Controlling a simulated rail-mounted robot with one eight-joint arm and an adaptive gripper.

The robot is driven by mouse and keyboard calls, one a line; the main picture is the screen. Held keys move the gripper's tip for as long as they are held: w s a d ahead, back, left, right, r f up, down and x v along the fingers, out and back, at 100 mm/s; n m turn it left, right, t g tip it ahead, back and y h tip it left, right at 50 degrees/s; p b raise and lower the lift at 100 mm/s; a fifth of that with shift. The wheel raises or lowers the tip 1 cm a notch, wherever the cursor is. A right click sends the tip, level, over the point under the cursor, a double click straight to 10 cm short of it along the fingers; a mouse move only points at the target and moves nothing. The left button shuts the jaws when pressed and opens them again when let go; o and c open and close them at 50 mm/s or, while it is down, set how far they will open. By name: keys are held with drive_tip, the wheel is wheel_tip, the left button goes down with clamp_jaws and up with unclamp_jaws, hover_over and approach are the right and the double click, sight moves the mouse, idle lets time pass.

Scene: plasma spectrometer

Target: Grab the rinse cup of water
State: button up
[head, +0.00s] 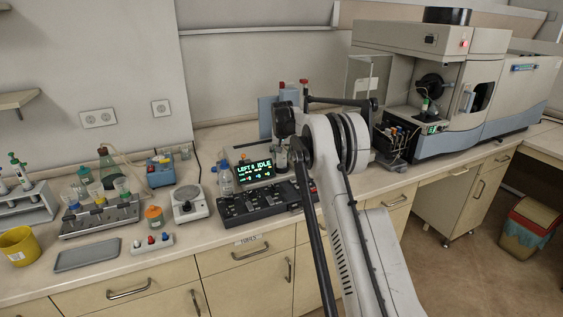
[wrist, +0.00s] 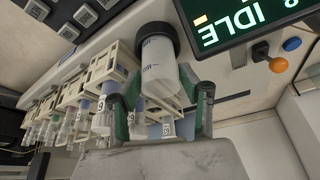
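In the wrist view a whitish, translucent cup (wrist: 160,68) with a dark band at one end and small print on its side appears upside down. I take it for the rinse cup; its contents cannot be made out. My gripper (wrist: 161,92) has green-padded fingers, one on each side of the cup's near end. The fingers are spread wide, with gaps between them and the cup, so it looks open and not holding it. In the head view my arm hides the cup, and my gripper cannot be clearly made out there.
A display reading IDLE (wrist: 245,18) is close beside the cup, with an orange knob (wrist: 278,65) near it. Racks of numbered vials (wrist: 98,80) are on the cup's other side. The head view shows the display (head: 255,169), bench glassware (head: 108,165) and the spectrometer (head: 460,85).

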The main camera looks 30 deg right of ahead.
drive_tip(key=shift+x, duration=1)
drive_tip(key=shift+c, duration=0.5)
drive_tip(key=c, duration=0.6)
drive_tip(key=shift+r, duration=0.1)
drive_tip(key=shift+c, duration=0.2)
